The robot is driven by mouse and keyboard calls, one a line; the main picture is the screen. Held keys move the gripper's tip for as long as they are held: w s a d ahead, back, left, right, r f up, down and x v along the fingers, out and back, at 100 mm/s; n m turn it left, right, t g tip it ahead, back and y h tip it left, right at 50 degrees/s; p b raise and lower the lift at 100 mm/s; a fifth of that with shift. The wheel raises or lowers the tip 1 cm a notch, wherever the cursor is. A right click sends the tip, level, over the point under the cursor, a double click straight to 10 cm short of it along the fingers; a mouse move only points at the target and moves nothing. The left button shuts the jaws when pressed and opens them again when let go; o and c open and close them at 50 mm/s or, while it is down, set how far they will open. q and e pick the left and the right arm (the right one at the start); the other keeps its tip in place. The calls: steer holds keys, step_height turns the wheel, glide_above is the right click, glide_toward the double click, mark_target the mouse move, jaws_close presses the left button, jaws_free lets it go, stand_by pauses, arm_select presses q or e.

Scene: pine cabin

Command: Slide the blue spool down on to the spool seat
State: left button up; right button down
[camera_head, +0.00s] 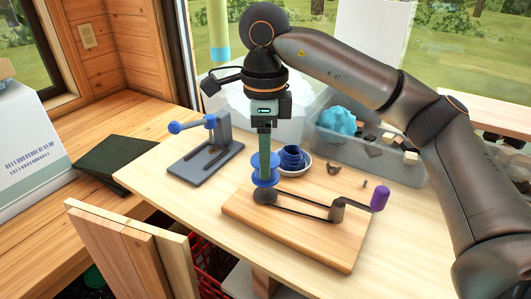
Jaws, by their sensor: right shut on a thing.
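The blue spool (256,176) is upright in the middle of the head view, with a wide flange at top and bottom. My right gripper (264,165) comes down from above, its greenish fingers shut on the spool and covering its middle. The dark round spool seat (264,197) is on the wooden board (305,240), directly below the spool. The lower flange is close over the seat; I cannot tell whether they touch. A dark belt runs from the seat to a crank post (338,211) with a purple handle (379,199). My left gripper is not in view.
A white bowl with blue contents (293,160) stands just behind the spool. A grey stand with a blue knob (208,160) is to the left. A clear bin (395,165) with blocks is behind right. Small dark pieces (334,170) lie nearby. The table's front left is clear.

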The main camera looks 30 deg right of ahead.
steer(key=shift+f, duration=0.2)
steer(key=shift+f+b, duration=0.9)
steer(key=shift+f, duration=0.1)
steer(key=shift+c, duration=0.8)
jaws_free()
steer(key=shift+r, duration=0.1)
step_height(320, 180, up, 12)
steer(key=p, duration=0.3)
steer(key=shift+r, duration=0.25)
